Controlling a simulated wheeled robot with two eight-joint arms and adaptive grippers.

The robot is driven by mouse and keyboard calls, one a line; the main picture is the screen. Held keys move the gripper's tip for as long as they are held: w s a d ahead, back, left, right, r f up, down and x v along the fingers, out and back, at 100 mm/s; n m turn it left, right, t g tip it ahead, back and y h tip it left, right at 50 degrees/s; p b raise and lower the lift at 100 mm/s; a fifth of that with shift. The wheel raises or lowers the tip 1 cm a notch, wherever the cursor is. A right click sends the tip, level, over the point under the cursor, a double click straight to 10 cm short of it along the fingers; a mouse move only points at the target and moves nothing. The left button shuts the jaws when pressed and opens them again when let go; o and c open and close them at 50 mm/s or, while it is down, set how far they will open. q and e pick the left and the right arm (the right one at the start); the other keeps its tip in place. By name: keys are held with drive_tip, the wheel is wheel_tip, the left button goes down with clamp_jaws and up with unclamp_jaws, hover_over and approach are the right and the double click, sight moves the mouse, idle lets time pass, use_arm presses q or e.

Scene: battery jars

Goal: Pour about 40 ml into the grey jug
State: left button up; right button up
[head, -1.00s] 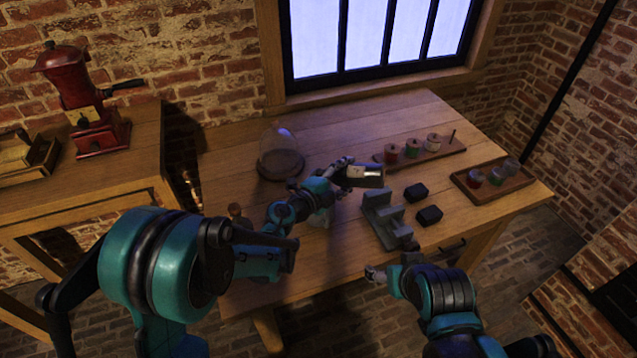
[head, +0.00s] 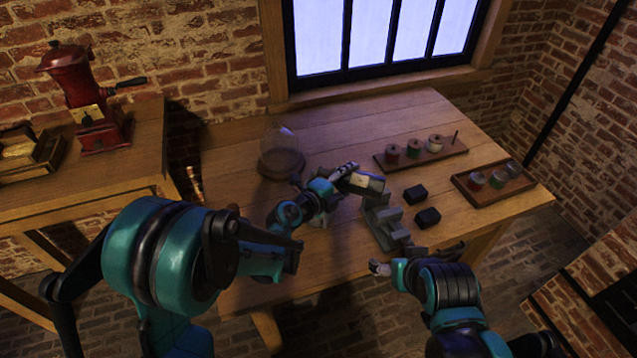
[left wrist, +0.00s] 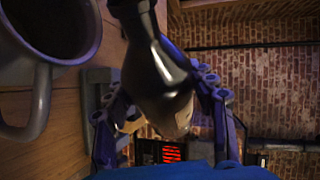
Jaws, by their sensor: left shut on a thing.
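My left gripper (head: 350,174) is shut on a dark bottle (head: 368,184) with a pale label and holds it tilted well over above the table. In the left wrist view the bottle (left wrist: 152,62) lies between the fingers of the left gripper (left wrist: 165,108), its dark neck towards the top edge. The grey jug (left wrist: 40,88) is at the upper left there, apart from the bottle, with its handle and dark inside showing. In the head view my left arm seems to hide most of it. I see no liquid stream. My right gripper (head: 379,268) is near the table's front edge; its jaws are unclear.
A grey stand (head: 384,222) with two black blocks (head: 428,216) beside it is right of the bottle. A rack of jars (head: 420,151) and a tray of jars (head: 494,184) stand further right. A glass dome (head: 282,152) is at the back left.

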use_arm(q)
drive_tip(key=shift+a+r, duration=0.1)
drive_tip(key=shift+a, duration=0.05)
idle(0.3)
drive_tip(key=shift+f+m+y, duration=0.4)
drive_tip(key=shift+f+m, duration=0.1)
drive_tip(key=shift+p, duration=0.4)
